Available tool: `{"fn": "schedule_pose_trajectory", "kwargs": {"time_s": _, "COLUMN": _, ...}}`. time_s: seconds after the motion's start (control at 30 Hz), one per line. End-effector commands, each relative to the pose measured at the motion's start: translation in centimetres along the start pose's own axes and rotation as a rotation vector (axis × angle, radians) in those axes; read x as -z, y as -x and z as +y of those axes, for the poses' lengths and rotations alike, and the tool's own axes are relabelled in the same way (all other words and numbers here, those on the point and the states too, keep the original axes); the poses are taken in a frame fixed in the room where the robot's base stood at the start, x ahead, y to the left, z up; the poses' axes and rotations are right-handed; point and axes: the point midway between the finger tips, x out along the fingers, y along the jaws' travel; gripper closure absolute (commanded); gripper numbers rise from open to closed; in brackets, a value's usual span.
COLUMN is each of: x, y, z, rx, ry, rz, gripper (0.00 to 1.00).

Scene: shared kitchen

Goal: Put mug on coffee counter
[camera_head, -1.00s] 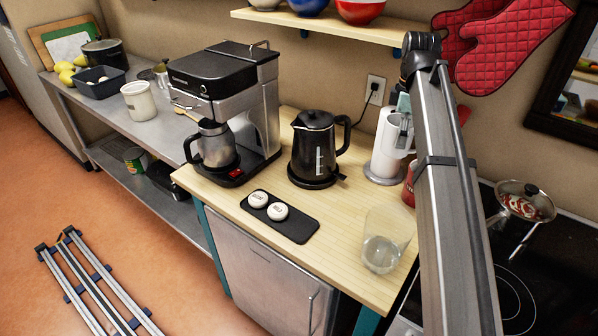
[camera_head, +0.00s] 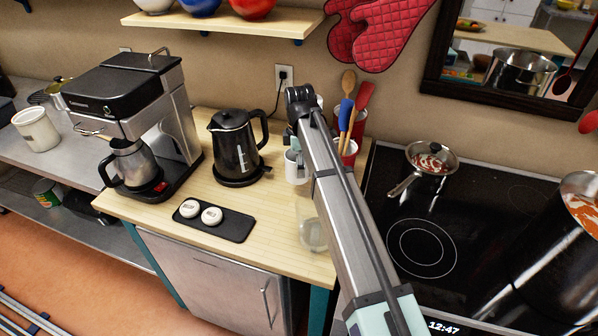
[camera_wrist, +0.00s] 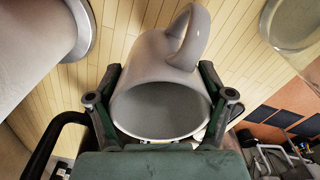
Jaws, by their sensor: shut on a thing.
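The white mug (camera_head: 293,172) is in my gripper, over the light wood counter (camera_head: 205,250), right of the black kettle. In the wrist view my gripper (camera_wrist: 158,72) has a finger on each side of the mug (camera_wrist: 165,65), with its open mouth towards the camera and its handle at the top. My gripper is shut on the mug. Planks of the counter (camera_wrist: 125,40) show behind it. I cannot tell whether the mug's base touches the wood. In the head view my arm hides part of the mug and the gripper.
The coffee machine (camera_head: 140,120), kettle (camera_head: 235,150) and black tray with two round white lidded items (camera_head: 235,228) stand to the left. A clear glass (camera_head: 312,235) is near the front edge. A red utensil holder (camera_head: 350,150) and stove (camera_head: 430,215) are to the right.

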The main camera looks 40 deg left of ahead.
Motion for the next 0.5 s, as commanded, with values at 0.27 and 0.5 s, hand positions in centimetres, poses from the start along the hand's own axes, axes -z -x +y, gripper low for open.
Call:
{"fn": "schedule_pose_trajectory", "kwargs": {"time_s": 0.27, "x": 0.0, "y": -1.6, "z": 0.0, "rx": 0.001, "ry": 0.0, "rz": 0.0, "gripper": 0.69}}
{"fn": "schedule_pose_trajectory", "kwargs": {"time_s": 0.5, "x": 0.0, "y": -4.6, "z": 0.0, "rx": 0.0, "ry": 0.0, "rz": 0.0, "gripper": 0.69}}
